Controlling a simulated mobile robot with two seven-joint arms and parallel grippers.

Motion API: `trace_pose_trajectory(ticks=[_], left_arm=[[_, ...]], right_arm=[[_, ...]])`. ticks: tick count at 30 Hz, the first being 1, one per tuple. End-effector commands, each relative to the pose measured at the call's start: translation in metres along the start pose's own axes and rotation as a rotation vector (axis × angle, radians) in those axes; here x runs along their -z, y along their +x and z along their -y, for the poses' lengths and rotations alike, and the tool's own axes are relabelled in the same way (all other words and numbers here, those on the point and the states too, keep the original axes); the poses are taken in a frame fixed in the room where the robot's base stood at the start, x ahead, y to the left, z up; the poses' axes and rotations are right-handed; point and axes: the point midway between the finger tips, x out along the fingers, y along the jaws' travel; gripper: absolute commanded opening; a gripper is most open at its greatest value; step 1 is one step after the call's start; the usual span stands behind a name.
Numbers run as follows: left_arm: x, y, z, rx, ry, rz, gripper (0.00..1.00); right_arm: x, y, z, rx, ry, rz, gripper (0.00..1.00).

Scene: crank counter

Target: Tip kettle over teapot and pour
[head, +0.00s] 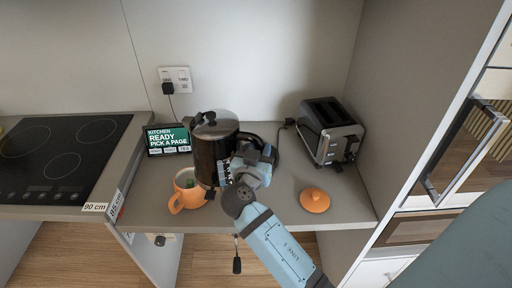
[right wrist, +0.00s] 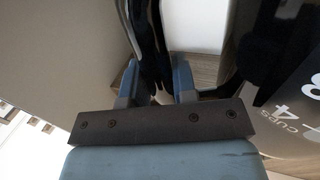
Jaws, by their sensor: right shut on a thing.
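The kettle (head: 208,155), a dark cylinder with a steel lid, stands roughly upright on or just above the counter in the head view. I cannot tell if it is lifted. The orange teapot (head: 186,191) is lidless, close by at the kettle's lower left, with something green inside. Its orange lid (head: 315,200) lies apart to the right. My right gripper (head: 242,165) is at the kettle's right side, shut on its dark handle. In the right wrist view the fingers (right wrist: 155,82) enclose the handle, beside the kettle's cup markings (right wrist: 296,112). My left gripper is not in view.
A toaster (head: 332,131) stands at the back right. A small screen (head: 168,139) stands behind the teapot. A hob (head: 60,155) is on the left counter. The cabinet wall (head: 400,90) bounds the right side. Bare counter (head: 283,178) shows between my right gripper and the lid.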

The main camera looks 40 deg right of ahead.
Motion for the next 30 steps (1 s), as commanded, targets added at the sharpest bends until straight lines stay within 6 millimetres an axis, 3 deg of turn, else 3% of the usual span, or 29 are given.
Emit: trace_pose_trajectory(ticks=[11, 30], left_arm=[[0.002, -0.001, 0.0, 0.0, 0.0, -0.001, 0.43], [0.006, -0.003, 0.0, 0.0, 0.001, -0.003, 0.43]], right_arm=[[-0.009, 0.003, -0.003, 0.002, -0.021, -0.003, 0.0], [-0.069, 0.003, -0.006, 0.002, -0.178, -0.003, 0.0]])
